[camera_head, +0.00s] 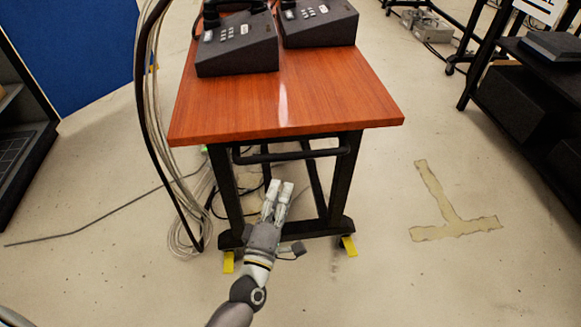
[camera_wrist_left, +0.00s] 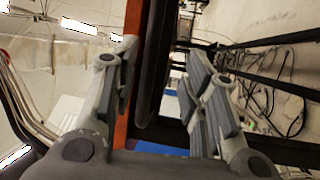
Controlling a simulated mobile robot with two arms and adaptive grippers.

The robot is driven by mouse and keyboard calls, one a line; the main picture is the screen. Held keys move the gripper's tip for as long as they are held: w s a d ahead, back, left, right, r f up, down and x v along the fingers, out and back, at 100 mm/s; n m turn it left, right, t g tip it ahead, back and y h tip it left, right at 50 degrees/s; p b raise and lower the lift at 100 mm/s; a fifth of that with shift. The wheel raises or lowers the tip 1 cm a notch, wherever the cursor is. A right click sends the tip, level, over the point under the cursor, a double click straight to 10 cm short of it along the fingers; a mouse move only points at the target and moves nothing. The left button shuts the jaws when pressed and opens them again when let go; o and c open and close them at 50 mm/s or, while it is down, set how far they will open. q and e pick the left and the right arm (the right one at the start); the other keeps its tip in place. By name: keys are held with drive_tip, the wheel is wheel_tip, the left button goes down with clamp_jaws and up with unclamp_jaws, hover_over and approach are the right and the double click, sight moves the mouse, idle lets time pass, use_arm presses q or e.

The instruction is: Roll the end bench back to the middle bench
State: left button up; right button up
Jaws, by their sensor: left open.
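A bench with a red-brown wooden top (camera_head: 290,108) and a black frame stands right in front of me. A black bar (camera_head: 290,156) runs across its near end under the top. My left gripper (camera_head: 278,190) is in front of the frame, below the top's near edge. Its fingers are open. In the left wrist view, a dark bar (camera_wrist_left: 158,60) and the red-brown bench edge (camera_wrist_left: 134,50) show between the spread fingers; I cannot tell whether they touch. Yellow tabs (camera_head: 228,262) show at the bench's feet. No second bench can be made out. My right gripper is not in view.
A cable bundle (camera_head: 160,130) hangs along the bench's left side to the floor. A dark shelf (camera_head: 535,95) stands at right. Tape (camera_head: 450,212) marks the open floor to the right.

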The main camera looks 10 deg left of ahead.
sight(290, 157)
use_arm(q)
drive_tip(key=w+r, duration=0.1)
drive_tip(key=w, duration=0.6)
drive_tip(key=w+r, duration=0.1)
drive_tip(key=w, duration=0.2)
drive_tip(key=shift+w+d+r, duration=0.2)
drive_tip(key=shift+w+r, duration=0.05)
drive_tip(key=shift+r, duration=0.05)
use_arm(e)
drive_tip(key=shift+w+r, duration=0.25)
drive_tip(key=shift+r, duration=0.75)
use_arm(q)
clamp_jaws()
